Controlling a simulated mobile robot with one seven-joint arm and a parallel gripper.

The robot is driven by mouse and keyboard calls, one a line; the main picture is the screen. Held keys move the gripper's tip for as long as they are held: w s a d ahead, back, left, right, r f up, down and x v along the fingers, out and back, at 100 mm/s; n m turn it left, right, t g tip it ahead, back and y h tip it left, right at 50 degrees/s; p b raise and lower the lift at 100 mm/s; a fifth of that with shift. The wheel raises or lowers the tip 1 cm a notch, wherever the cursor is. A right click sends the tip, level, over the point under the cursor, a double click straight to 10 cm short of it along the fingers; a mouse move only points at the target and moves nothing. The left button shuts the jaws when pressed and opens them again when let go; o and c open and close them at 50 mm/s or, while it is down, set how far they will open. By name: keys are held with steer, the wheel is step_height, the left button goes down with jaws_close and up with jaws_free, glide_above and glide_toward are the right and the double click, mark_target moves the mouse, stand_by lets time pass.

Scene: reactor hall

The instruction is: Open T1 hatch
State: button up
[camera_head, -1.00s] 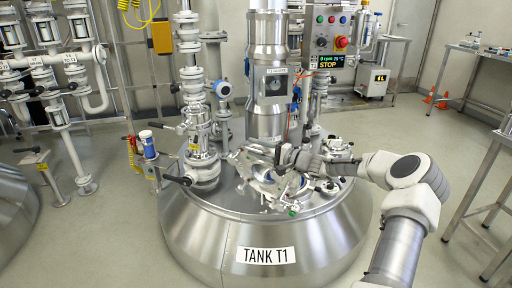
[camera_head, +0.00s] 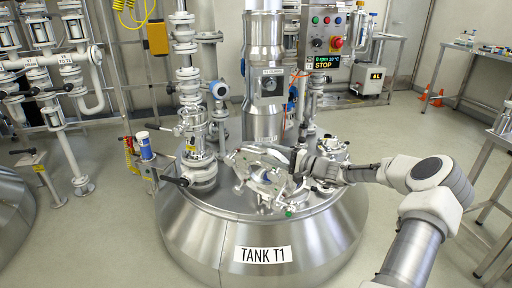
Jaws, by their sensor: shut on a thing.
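Tank T1 (camera_head: 190,225) is a large steel vessel in the middle, labelled "TANK T1". Its round hatch (camera_head: 262,176) is on top, in front of the central column, with clamps and small fittings around its rim. My arm comes in from the right. My gripper (camera_head: 302,163) is at the hatch's right rear edge, with its jaws shut on what looks like the hatch handle. The fingertips and the held part are small and partly hidden. I cannot tell how far the lid is raised.
The steel column (camera_head: 263,80) rises behind the hatch. A valve stack (camera_head: 197,150) stands left of it on the tank top. A control box (camera_head: 326,40) with a STOP display is behind. Open floor (camera_head: 415,130) lies to the right, before a steel table (camera_head: 470,55).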

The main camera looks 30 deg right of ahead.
steer(key=p+v, duration=0.2)
steer(key=v, duration=0.8)
steer(key=shift+s+d, duration=0.25)
steer(key=shift+s, duration=0.1)
